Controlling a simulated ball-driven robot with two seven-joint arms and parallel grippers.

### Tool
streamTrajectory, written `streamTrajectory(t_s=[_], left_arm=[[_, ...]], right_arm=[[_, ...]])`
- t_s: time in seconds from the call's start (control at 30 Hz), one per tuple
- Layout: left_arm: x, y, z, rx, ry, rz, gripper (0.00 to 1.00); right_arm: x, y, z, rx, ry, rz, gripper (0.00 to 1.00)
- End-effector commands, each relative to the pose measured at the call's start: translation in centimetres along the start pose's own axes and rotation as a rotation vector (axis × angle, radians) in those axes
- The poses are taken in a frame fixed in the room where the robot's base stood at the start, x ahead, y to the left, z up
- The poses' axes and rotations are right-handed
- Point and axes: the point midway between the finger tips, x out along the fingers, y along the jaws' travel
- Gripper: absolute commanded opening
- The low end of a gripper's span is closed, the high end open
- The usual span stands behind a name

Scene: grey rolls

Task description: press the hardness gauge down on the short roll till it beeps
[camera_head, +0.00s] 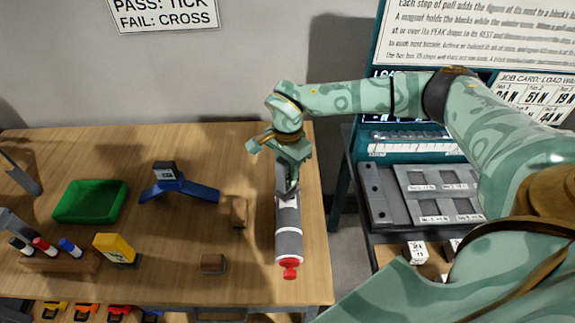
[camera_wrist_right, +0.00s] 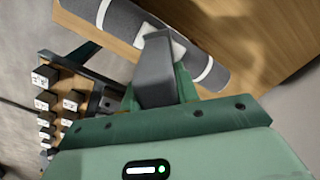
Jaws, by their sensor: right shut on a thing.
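The grey roll (camera_head: 289,243) with white bands and a red end lies lengthwise near the table's right edge. It also shows in the right wrist view (camera_wrist_right: 118,22). The gripper hides part of the roll. Only one roll shows.
On the table (camera_head: 150,290) are a green tray (camera_head: 90,202), a blue stand with a small display (camera_head: 178,189), a yellow block (camera_head: 115,248), several markers in a rack (camera_head: 58,262) and two small brown blocks. A dark panelled bench (camera_head: 380,195) stands right, beyond a gap.

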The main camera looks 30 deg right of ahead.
Motion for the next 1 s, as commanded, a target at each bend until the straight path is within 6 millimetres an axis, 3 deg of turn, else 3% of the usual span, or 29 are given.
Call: streamTrajectory(t_s=[1.0], left_arm=[[0.29, 0.00, 0.06, 0.000, -0.001, 0.000, 0.36]], right_arm=[[0.88, -0.03, 0.01, 0.000, 0.000, -0.001, 0.11]])
